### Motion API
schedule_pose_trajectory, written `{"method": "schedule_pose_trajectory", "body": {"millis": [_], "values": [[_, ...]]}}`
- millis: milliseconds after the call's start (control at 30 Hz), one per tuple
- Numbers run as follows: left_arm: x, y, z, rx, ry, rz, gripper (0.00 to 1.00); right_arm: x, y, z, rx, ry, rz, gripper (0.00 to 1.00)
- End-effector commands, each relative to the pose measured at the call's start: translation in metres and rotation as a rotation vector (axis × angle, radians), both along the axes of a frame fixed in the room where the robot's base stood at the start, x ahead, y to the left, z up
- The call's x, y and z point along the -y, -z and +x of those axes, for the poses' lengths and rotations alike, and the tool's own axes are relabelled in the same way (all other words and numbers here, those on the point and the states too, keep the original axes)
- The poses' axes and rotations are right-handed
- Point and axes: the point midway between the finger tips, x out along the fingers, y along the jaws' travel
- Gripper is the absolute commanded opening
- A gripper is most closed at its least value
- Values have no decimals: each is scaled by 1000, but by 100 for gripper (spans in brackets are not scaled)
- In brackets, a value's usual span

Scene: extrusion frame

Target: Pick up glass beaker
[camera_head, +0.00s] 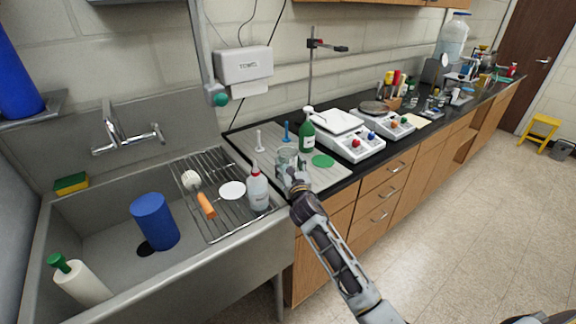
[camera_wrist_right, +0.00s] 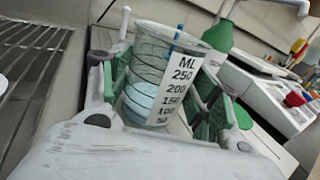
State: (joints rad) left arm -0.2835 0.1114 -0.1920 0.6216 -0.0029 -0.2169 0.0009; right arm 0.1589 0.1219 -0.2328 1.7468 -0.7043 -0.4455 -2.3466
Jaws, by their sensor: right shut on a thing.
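The clear glass beaker (camera_head: 287,155) is at the front edge of the grey mat, beside the drying rack. My right gripper (camera_head: 290,174) is shut on the beaker. In the right wrist view the beaker (camera_wrist_right: 150,62) sits between the two green-padded fingers (camera_wrist_right: 165,88), with a white label marked in ML up to 250. Its lower part is hidden by the gripper, and I cannot tell whether its base touches the mat. My left gripper is not in view.
A white-bodied wash bottle (camera_head: 258,189) stands on the wire rack (camera_head: 222,214) left of the beaker. A green bottle (camera_head: 307,135), a green disc (camera_head: 323,160) and a white balance (camera_head: 352,142) are to the right. A blue cylinder (camera_head: 155,222) stands in the sink.

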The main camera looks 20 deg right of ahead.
Motion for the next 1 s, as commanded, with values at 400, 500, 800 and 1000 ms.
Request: {"method": "schedule_pose_trajectory", "body": {"millis": [400,500,800,1000], "values": [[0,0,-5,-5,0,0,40,0,-2,0,1,0,-1,36],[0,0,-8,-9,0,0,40,0,-5,0,2,0,-1,36],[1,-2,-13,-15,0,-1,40,1,-15,0,2,0,-1,36],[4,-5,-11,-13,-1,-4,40,0,-28,0,3,0,-2,36]]}}
